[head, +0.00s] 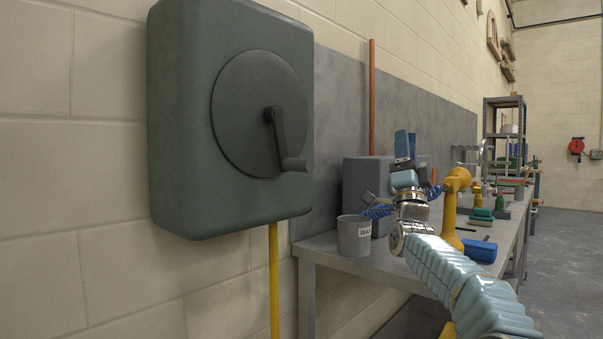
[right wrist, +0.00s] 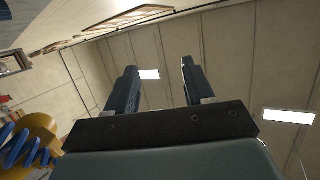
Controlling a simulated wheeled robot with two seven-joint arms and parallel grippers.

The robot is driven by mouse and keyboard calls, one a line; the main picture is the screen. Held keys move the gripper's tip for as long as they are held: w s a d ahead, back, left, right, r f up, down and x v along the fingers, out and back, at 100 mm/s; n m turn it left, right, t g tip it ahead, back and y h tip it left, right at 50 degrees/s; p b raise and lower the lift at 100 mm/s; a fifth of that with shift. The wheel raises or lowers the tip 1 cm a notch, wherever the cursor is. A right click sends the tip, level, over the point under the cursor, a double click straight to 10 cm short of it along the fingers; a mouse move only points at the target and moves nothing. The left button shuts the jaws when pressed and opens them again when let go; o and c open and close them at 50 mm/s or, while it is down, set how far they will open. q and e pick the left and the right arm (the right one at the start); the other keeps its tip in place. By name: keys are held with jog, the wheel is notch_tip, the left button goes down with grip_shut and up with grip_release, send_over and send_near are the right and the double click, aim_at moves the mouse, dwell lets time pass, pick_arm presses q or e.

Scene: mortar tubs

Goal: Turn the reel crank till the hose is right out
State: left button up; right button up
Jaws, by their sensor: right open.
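The hose reel (head: 180,110) is a dark green-grey box on the block wall, left of centre in the head view. Its round disc carries a black crank (head: 280,135), with the arm slanting down and the handle at the lower right. A yellow hose (head: 274,280) hangs straight down from under the box; its lower end is out of frame. My right gripper (head: 405,145) is to the right of the reel, pointing up, apart from the crank. In the right wrist view its two fingers (right wrist: 160,85) are spread with nothing between them. My left gripper is not in view.
A grey workbench (head: 330,256) runs along the wall to the right, below my right arm. On it stand a grey bucket (head: 354,236), a blue box (head: 480,250) and a yellow machine part (head: 450,210). A shelf rack (head: 488,120) stands farther back. Open floor (head: 570,260) lies at the right.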

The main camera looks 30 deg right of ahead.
notch_tip(320, 180, down, 5)
jog(key=d+m+g+y, duration=0.2)
jog(key=d+m+g, duration=0.1)
jog(key=m+g, duration=0.35)
jog(key=m+t+y+b, duration=0.1)
jog(key=m+t+y, duration=0.3)
jog(key=y, duration=2.1)
send_near(298, 166)
jog(key=shift+g, duration=0.25)
jog(key=x, duration=0.3)
jog(key=d+p+x, duration=0.1)
jog(key=x, duration=0.3)
jog(key=p+x, duration=0.1)
jog(key=x, duration=0.3)
jog(key=shift+w+d+f, duration=0.1)
jog(key=shift+w+d, duration=0.05)
jog(key=shift+w, duration=0.15)
jog(key=shift+c, duration=0.3)
grip_shut()
